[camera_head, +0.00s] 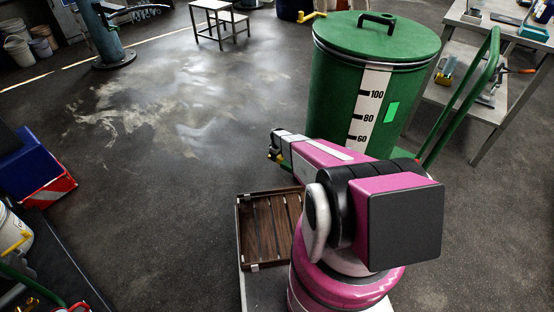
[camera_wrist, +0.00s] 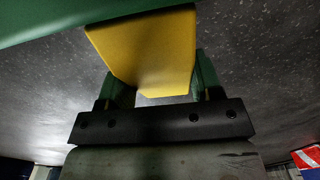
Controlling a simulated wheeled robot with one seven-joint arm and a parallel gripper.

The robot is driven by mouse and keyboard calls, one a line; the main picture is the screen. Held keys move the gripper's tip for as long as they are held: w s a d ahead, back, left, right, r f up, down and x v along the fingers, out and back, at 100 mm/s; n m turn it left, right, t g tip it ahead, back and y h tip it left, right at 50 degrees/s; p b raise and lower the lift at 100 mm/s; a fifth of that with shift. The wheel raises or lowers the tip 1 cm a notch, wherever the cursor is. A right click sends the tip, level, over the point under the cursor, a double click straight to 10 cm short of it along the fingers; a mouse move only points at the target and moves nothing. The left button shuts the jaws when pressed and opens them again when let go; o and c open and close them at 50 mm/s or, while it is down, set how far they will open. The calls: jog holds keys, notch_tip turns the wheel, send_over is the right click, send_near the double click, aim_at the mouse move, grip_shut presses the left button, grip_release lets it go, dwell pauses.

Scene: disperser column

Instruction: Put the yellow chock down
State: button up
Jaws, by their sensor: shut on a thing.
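The yellow chock (camera_wrist: 145,52) fills the upper middle of the wrist view, between the two green fingers of my gripper (camera_wrist: 155,78). The gripper is shut on it. In the head view my gripper (camera_head: 275,153) is small and partly hidden by my arm, just left of the large green drum (camera_head: 340,85). I cannot tell whether the chock touches the floor.
The lidded drum stands by a green-handled trolley (camera_head: 465,95). A green surface (camera_wrist: 60,15) crosses the top left of the wrist view, close to the chock. A slatted wooden tray (camera_head: 240,235) lies beside my arm. Open floor (camera_head: 170,200) spreads left. A workbench (camera_head: 500,110) stands right.

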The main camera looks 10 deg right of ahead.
jog(key=shift+f, duration=1.1)
jog(key=shift+f, duration=0.3)
